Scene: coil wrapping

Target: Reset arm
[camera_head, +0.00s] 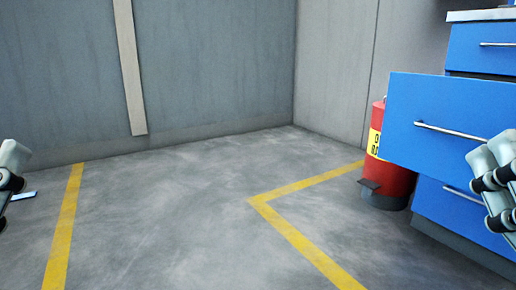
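Part of my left arm shows at the left edge, as a pale link with black joints. Part of my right arm shows at the right edge, as pale links with black joints in front of the blue cabinet (462,203). No fingertips of either gripper can be made out, and both arms are cut off by the picture's edges. No held object is visible.
One blue cabinet drawer (450,95) is pulled out. A red cylinder (388,180) with a yellow label stands beside it. Yellow floor lines (285,228) cross open grey floor (170,210). Grey walls (215,65) close the back.

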